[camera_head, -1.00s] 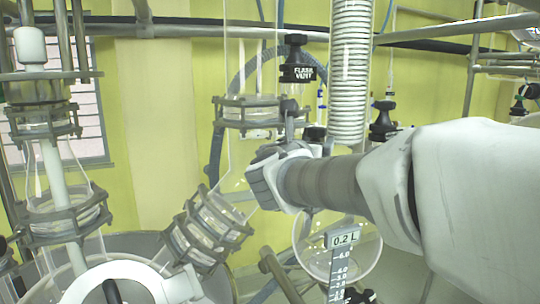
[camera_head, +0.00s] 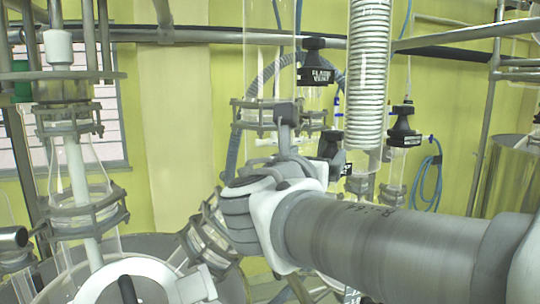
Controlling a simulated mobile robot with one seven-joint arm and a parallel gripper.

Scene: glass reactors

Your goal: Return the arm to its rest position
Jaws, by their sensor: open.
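My arm reaches in from the right edge, with a thick grey forearm and a white wrist joint. Beyond the wrist, a small grey upright piece that looks like my gripper (camera_head: 286,116) shows in front of the glass column's flange. The gripper is open, with nothing visible held in it. Its fingertips are mostly hidden or hard to make out. The wrist overlaps the slanted glass branch in the picture. I cannot tell whether they touch.
A clamped glass column (camera_head: 262,117) stands behind my wrist. A black flash vent knob (camera_head: 317,74) and a white coil condenser (camera_head: 368,80) are close by. Another glass assembly (camera_head: 85,205) is at left. A steel drum (camera_head: 508,175) stands at right.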

